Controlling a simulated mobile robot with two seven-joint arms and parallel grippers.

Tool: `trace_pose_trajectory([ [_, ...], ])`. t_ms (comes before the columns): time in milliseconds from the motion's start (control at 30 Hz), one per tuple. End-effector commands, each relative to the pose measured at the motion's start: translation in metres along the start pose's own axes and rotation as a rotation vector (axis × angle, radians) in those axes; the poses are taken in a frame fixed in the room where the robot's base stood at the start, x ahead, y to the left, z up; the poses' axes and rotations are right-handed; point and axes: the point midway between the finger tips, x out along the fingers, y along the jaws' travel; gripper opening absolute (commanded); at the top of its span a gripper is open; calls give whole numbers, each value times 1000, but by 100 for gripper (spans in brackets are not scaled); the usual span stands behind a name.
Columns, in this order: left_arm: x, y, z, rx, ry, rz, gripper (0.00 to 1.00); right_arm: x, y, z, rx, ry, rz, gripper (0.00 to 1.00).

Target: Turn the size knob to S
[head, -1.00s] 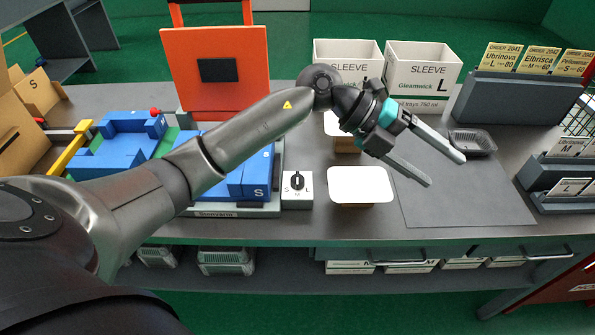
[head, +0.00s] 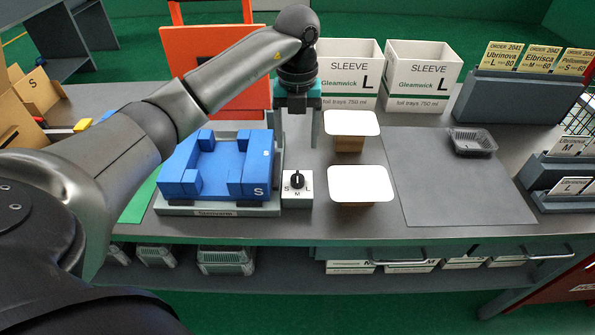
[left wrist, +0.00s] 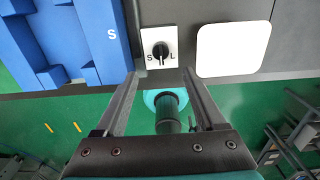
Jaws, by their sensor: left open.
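The size knob (head: 297,180) is a small black dial on a white plate marked S at left, M at the bottom and L at right. Its grip looks roughly upright; I cannot tell which letter it points to. In the left wrist view the knob (left wrist: 160,50) lies ahead of the fingers, roughly centred between them. My left gripper (head: 297,140) is open and points down, above and behind the knob plate in the head view. In the left wrist view its two fingers (left wrist: 160,76) are wide apart with nothing between them. My right gripper is not in view.
A blue block nest marked S (head: 215,165) stands just left of the knob. An orange panel (head: 215,65) and sleeve boxes (head: 347,88) stand behind. The grey mat (head: 455,190) holds a black tray (head: 472,142).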

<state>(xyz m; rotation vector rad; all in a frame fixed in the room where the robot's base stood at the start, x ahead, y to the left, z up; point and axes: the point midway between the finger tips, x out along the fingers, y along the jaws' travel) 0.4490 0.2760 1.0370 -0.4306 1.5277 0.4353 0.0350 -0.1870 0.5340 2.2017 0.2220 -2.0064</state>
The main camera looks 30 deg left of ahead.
Motion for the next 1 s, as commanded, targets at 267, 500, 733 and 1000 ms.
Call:
trace_pose_trajectory([
  [267,63,0,-1,1,5,-1,72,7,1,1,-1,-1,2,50],
  [500,96,-1,0,2,1,-3,72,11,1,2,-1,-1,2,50],
  [733,104,-1,0,2,0,-4,72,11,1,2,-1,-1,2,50],
  [1000,104,-1,0,2,0,-3,63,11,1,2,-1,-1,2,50],
])
